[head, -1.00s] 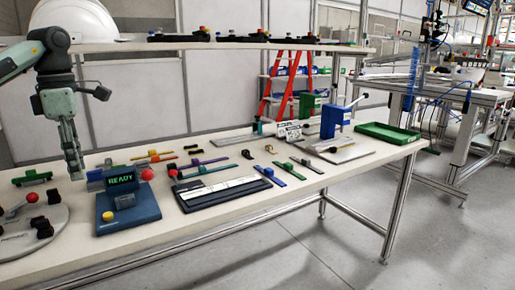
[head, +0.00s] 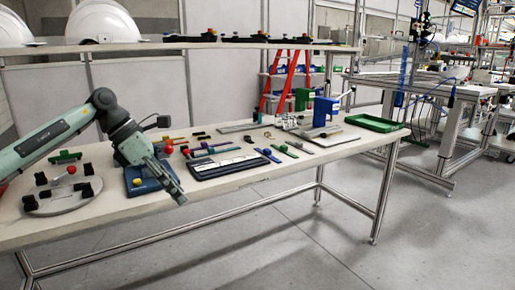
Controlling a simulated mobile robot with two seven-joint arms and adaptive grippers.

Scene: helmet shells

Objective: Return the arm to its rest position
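My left arm comes in from the left in the head view. Its gripper (head: 179,196) points down and to the right, over the front edge of the workbench (head: 240,185). The two fingers lie close together, and I see nothing held between them. Whether they fully meet is too small to tell. My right gripper is not in view.
A round grey plate with black clamps (head: 62,197) lies left of the gripper. A black tray (head: 232,163), tools, a blue press (head: 325,111) and a green tray (head: 377,123) lie to the right. White helmet shells (head: 103,22) sit on the shelf above. The floor in front is clear.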

